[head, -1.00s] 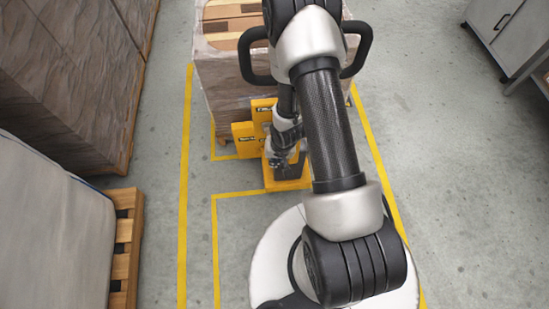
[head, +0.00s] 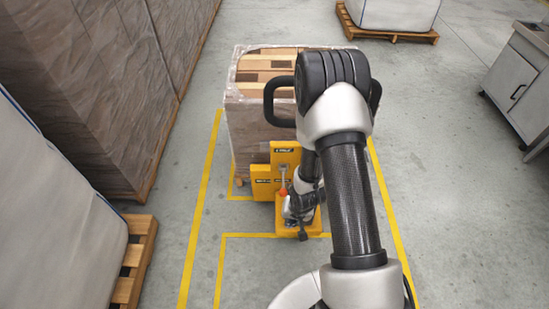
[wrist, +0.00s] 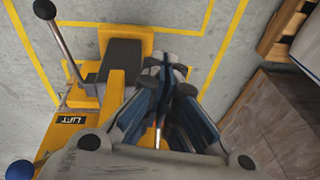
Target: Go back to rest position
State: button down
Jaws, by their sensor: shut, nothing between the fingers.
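My gripper (wrist: 166,70) shows in the wrist view with its fingers together and nothing between them. It hangs above a yellow machine (wrist: 75,142) marked "LIFT", which has a dark seat-like block and a lever with a dark knob. In the head view my arm reaches forward, and my gripper (head: 301,232) is small and partly hidden by the arm, in front of the yellow machine (head: 286,154). I cannot tell whether the gripper touches the machine.
A wrapped pallet load (head: 246,125) stands behind the machine. Tall wrapped stacks (head: 110,90) and a white bag on a pallet (head: 136,262) line the left. A metal cabinet (head: 520,75) stands at the right. Yellow floor lines (head: 201,208) border open grey floor.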

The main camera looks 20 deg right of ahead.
notch_tip(320, 180, up, 27)
jog(key=n+t+h, duration=0.1)
jog(key=n+h, duration=0.1)
jog(key=s+a+r+n+t+y, duration=0.1)
jog(key=s+a+r, duration=0.4)
jog(key=s+r, duration=1)
jog(key=shift+s+r+n, duration=0.25)
jog(key=shift+s+n, duration=0.25)
jog(key=shift+n, duration=0.4)
